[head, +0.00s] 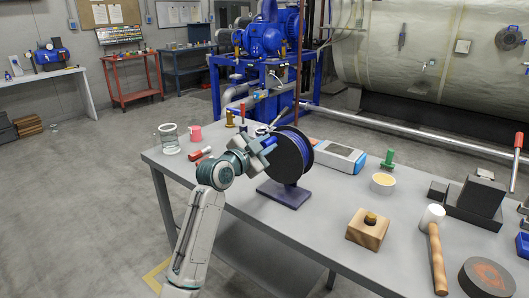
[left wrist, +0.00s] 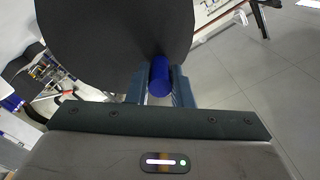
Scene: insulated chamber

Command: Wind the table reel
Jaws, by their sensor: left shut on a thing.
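The table reel (head: 290,157) has black round side discs and blue windings, and it stands upright on a dark purple base on the grey table. In the left wrist view its black disc (left wrist: 105,40) fills the upper left. A blue crank knob (left wrist: 159,76) sticks out near the disc's edge. My left gripper (head: 264,146) reaches in from the left to the near face of the reel. In the left wrist view the left gripper's fingers (left wrist: 159,88) are on both sides of the blue knob, shut on it. My right gripper is not in view.
The grey table (head: 235,190) also holds a glass jar (head: 168,139), a pink mug (head: 195,134), a red-handled tool (head: 201,156), a blue-grey meter (head: 338,156), a bowl (head: 383,183), a wooden block (head: 367,230) and a mallet (head: 436,250). Bare tabletop lies in front of the reel base.

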